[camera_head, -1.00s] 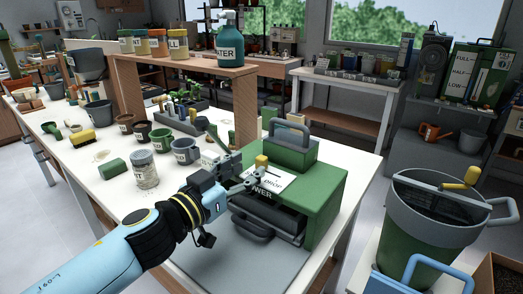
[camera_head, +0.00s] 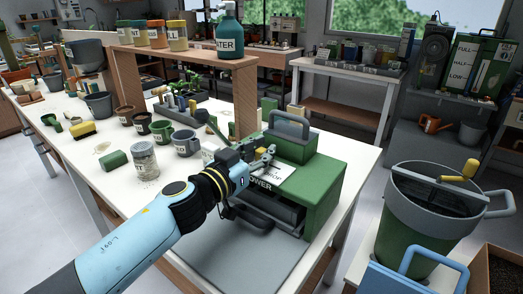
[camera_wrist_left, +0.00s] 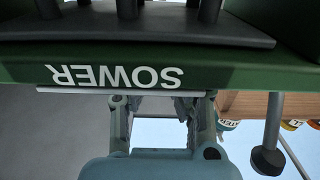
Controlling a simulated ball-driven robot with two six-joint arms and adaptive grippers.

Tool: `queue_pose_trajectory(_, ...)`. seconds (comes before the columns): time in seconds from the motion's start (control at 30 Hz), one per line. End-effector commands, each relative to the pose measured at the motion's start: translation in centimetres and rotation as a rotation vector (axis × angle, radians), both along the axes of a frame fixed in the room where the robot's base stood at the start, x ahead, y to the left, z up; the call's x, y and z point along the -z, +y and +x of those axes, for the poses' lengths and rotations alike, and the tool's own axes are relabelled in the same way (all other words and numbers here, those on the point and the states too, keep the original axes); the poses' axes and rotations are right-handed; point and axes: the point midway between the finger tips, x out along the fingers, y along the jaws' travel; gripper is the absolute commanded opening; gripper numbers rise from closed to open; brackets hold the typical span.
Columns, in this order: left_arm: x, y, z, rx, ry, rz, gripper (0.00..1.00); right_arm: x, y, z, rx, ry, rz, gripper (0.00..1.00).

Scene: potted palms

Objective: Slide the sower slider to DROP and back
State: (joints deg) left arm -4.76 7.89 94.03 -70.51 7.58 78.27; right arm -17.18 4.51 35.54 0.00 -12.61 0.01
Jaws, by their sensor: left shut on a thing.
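The green sower (camera_head: 325,190) stands on the white table, with SOWER on its front and a white label plate (camera_head: 284,178) on top. The lettering on the plate is partly covered by my gripper. My left gripper (camera_head: 267,154) is at the left end of this plate and is shut on the slider knob, which its fingers mostly hide. In the left wrist view the sower front (camera_wrist_left: 215,75) appears upside down, with the fingers (camera_wrist_left: 162,108) reaching behind its edge. The knob cannot be made out there. My right gripper is not in view.
A grey handled drawer or tray (camera_head: 250,218) is at the sower's front. A wooden shelf (camera_head: 180,62) rises behind. A green-grey bucket (camera_head: 425,215) stands at right.

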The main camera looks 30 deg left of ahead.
Motion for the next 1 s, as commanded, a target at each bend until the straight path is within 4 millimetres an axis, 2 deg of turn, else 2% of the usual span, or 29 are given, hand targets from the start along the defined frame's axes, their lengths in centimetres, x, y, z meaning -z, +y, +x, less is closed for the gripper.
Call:
queue_pose_trajectory(0.43,0.0,-0.2,0.0,0.0,0.0,-0.002,0.0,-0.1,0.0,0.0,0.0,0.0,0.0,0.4)
queue_pose_trajectory(0.73,-0.2,-4.8,-0.7,-0.001,0.003,-0.006,0.0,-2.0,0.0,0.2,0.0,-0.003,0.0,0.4)
queue_pose_trajectory(1.0,0.1,-5.4,-0.8,0.001,0.0,-0.003,0.0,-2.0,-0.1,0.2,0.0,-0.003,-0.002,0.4)
